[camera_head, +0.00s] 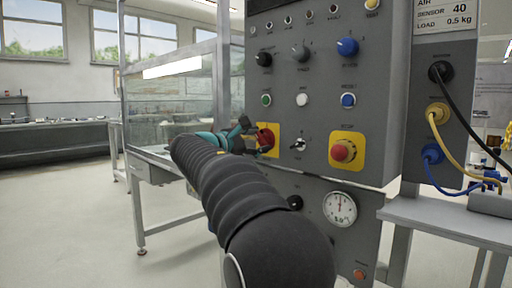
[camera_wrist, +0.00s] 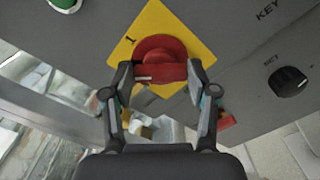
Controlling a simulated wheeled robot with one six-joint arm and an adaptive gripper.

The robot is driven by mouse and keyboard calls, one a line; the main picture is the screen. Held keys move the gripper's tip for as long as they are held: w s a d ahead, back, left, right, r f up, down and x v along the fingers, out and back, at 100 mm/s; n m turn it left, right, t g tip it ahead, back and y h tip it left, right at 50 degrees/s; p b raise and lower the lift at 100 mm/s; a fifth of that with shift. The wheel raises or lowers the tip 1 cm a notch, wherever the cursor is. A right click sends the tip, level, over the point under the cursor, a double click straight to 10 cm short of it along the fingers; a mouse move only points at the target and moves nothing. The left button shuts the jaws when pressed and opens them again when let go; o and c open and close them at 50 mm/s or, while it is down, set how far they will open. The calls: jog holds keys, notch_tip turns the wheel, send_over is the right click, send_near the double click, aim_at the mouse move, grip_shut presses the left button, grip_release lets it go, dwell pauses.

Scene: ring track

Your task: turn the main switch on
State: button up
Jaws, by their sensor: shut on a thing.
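The main switch (camera_head: 266,138) is a red rotary handle on a yellow plate, low on the left of the grey control panel. In the wrist view the red handle (camera_wrist: 160,72) lies across the picture, with a "1" printed at the plate's upper left. My gripper (camera_head: 252,139) reaches the switch from the left; in the wrist view its two fingers (camera_wrist: 160,75) close on the handle's ends, one on each side. My black-sleeved arm hides part of the panel in the head view.
A red mushroom button (camera_head: 344,150) on a yellow plate sits to the right. A small selector (camera_head: 299,145) lies between it and the switch. A gauge (camera_head: 340,208) is below. Knobs and coloured buttons fill the panel above. A glass-walled frame (camera_head: 180,95) stands at left.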

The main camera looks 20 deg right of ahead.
jog(key=m+b, duration=0.2)
jog(key=m, duration=0.1)
jog(key=m+b, duration=0.1)
jog(key=m, duration=0.1)
jog(key=shift+f, duration=0.3)
jog(key=shift+m+b, duration=1)
jog(key=shift+m, duration=0.7)
jog(key=shift+r, duration=0.1)
jog(key=o, duration=1.2)
jog(key=shift+c, duration=0.2)
jog(key=v, duration=1.2)
